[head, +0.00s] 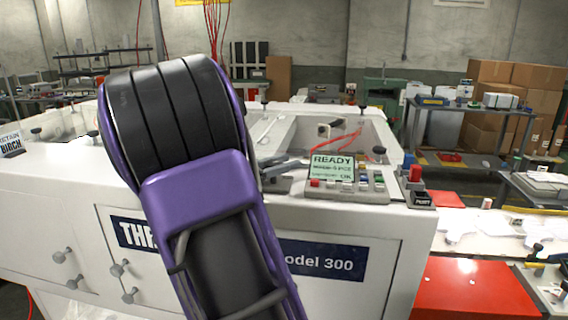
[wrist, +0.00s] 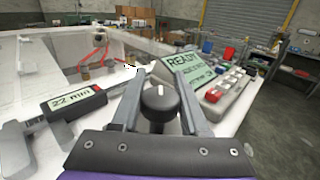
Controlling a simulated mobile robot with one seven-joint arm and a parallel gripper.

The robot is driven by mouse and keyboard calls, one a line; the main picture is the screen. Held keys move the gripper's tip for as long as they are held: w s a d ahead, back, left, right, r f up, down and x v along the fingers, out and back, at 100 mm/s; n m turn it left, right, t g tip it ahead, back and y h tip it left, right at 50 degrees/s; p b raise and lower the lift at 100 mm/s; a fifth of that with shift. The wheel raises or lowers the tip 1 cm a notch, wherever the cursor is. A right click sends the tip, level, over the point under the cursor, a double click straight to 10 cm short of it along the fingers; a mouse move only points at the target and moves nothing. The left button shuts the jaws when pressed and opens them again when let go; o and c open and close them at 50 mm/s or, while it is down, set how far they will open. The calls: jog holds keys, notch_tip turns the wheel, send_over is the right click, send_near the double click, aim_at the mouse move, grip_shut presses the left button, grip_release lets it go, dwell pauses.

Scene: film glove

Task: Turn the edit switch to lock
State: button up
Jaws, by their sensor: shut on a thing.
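The edit switch appears as a black round knob (wrist: 160,103) with a short white mark on its top, in the middle of the wrist view. The white mark points away from my wrist. My gripper (wrist: 156,80) has one grey finger on each side of the knob and is shut on it. No lock label around the knob is readable. In the head view, my purple and black arm hides the knob and most of the gripper; grey finger parts (head: 284,166) show beside the control panel (head: 345,186).
The panel has a green READY display (head: 332,167) and several coloured buttons. A device reading 22 mm (wrist: 73,102) lies left of my gripper. An open white basin (head: 375,132) is behind the panel. A red and blue part (head: 415,172) stands at the machine's right edge.

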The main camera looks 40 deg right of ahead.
grip_shut()
jog(key=n+t, duration=0.1)
jog(key=t, duration=0.1)
jog(key=n+t+b, duration=0.1)
jog(key=n+t, duration=0.1)
jog(key=t, duration=0.1)
jog(key=shift+w+f, duration=0.15)
jog(key=shift+w, duration=0.25)
jog(key=n+t+y+b, duration=0.1)
jog(key=t, duration=0.1)
jog(key=n+t+b, duration=0.1)
jog(key=n+t, duration=0.1)
jog(key=shift+w+a+y, duration=0.15)
jog(key=shift+w+y, duration=0.2)
jog(key=shift+y, duration=0.05)
jog(key=shift+w+a+n+t+y+b, duration=0.1)
jog(key=shift+w+n+t+y+b, duration=0.1)
jog(key=shift+n+t+y+b, duration=0.65)
jog(key=shift+h, duration=0.25)
